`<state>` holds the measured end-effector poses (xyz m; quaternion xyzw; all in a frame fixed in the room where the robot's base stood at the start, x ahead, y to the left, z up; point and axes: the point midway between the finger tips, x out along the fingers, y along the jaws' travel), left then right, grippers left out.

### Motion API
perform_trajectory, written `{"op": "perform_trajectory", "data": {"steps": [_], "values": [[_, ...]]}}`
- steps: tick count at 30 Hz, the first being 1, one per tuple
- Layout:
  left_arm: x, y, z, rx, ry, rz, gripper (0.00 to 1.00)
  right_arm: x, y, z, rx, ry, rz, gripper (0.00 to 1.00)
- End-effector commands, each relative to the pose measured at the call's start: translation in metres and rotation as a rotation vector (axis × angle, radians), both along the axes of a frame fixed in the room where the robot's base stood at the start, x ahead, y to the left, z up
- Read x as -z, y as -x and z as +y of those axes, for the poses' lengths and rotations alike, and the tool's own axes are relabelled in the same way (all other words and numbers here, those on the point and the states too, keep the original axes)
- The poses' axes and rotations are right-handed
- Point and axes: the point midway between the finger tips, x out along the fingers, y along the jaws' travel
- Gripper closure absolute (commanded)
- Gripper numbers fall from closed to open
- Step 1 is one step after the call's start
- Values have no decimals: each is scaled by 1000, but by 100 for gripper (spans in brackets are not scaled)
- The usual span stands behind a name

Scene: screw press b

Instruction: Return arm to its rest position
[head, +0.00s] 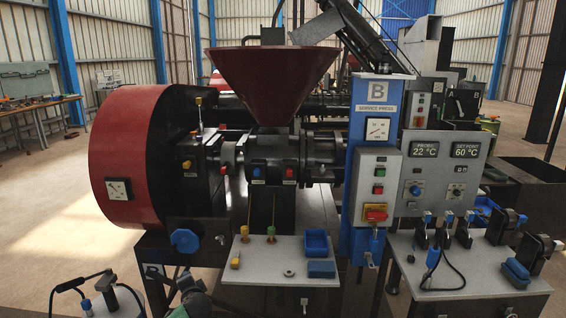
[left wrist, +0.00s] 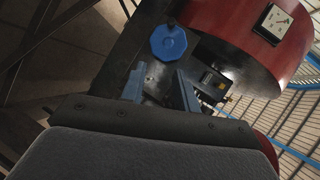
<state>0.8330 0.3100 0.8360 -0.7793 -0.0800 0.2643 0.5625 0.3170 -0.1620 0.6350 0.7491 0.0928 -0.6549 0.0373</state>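My left gripper (left wrist: 160,77) shows in the left wrist view with its two blue fingers apart and nothing between them. A blue lobed knob (left wrist: 168,42) lies beyond the fingertips, apart from them. The same knob (head: 185,240) shows in the head view on the lower front of the press. In the head view, dark and grey parts at the bottom left may be my left arm; I cannot make out the fingers there. My right gripper is not in view.
The screw press has a red drum (head: 122,160) and a red hopper (head: 273,80). A grey shelf (head: 262,262) with a blue tray (head: 316,244) stands in front. A right-hand table (head: 455,290) holds black and blue tools. Open floor (head: 60,215) lies left.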

Motion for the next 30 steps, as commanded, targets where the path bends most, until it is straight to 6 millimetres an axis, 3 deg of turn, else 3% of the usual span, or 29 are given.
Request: {"op": "perform_trajectory", "data": {"steps": [8,18,24,30], "values": [[26,88,-50,-135,420,152,69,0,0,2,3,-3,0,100],[72,224,-108,-225,773,408,69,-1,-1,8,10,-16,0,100],[95,295,-129,-255,904,506,69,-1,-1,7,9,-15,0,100],[123,363,-137,-322,985,580,69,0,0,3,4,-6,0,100]]}}
